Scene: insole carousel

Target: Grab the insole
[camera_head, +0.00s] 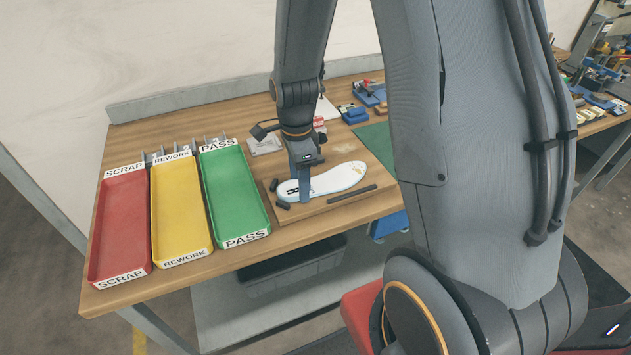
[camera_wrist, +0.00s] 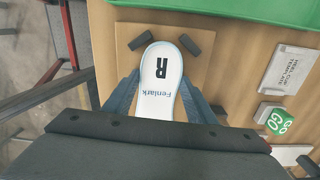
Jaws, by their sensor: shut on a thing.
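A white insole (camera_head: 341,179) lies on a wooden board (camera_head: 300,214) on the workbench. My gripper (camera_head: 304,192) is at the insole's left part in the head view, pointing down. In the wrist view the fingers of my gripper (camera_wrist: 166,98) stand on both sides of the insole, shut on it. The insole still appears to lie flat on or just above the board; the exact gap cannot be told. The fingertips are partly hidden.
Red scrap (camera_head: 122,227), yellow rework (camera_head: 180,212) and green pass (camera_head: 235,193) trays stand left of the board. Small dark blocks (camera_wrist: 190,45) sit by the insole's end. A dark bar (camera_head: 352,194) lies in front. A green "GO" block (camera_wrist: 277,121) is nearby.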

